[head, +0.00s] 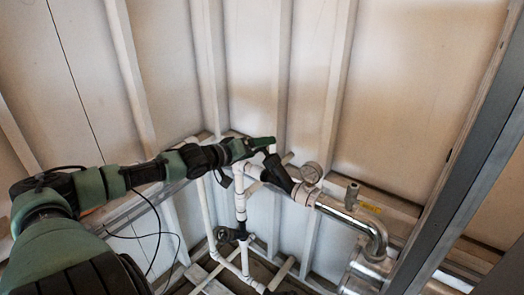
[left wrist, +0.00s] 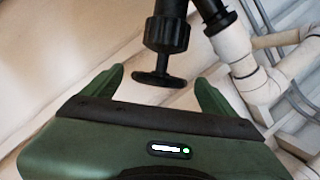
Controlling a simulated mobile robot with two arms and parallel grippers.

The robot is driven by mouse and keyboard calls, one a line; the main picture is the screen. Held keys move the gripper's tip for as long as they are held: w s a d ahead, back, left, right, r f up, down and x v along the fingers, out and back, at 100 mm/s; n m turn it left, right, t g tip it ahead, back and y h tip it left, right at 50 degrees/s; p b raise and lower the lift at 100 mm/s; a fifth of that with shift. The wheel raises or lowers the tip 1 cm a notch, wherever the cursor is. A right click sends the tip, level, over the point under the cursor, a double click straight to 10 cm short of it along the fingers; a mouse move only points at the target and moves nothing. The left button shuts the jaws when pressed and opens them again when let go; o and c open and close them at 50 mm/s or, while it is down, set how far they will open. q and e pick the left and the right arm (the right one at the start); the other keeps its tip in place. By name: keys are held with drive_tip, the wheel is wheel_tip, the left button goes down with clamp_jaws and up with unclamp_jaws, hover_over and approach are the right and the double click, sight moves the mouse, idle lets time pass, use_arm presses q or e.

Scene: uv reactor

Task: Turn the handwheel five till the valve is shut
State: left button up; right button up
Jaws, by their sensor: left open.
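In the left wrist view a black handwheel (left wrist: 157,79) with a round flat rim sits on the stem of a black valve (left wrist: 167,33). My left gripper (left wrist: 158,84) is open, with one green finger on each side of the handwheel and a visible gap to both. In the head view my left gripper (head: 266,143) is at the upper end of the slanted black valve (head: 276,173). The handwheel is hidden or too small to make out there. No number is readable on it. My right gripper is not in view.
A grey metal post (head: 465,165) stands at the right.

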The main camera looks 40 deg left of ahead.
use_arm(q)
drive_tip(key=shift+x, duration=1.1)
drive_tip(key=c, duration=1.3)
drive_tip(key=shift+b, duration=0.3)
drive_tip(key=m+t+h+b, duration=0.1)
drive_tip(key=m+h+b, duration=0.1)
drive_tip(key=h+b, duration=0.1)
drive_tip(key=shift+f+t, duration=0.15)
drive_tip(key=shift+t, duration=0.15)
drive_tip(key=m+h+b, duration=0.5)
drive_tip(key=h+b, duration=0.1)
drive_tip(key=b, duration=0.2)
drive_tip(key=m+g+h+b, duration=0.1)
drive_tip(key=m+h+b, duration=0.5)
drive_tip(key=b, duration=0.2)
drive_tip(key=shift+g, duration=0.3)
drive_tip(key=shift+r+m+g+h+b, duration=0.2)
drive_tip(key=shift+m+g+h+b, duration=0.5)
drive_tip(key=shift+b, duration=0.65)
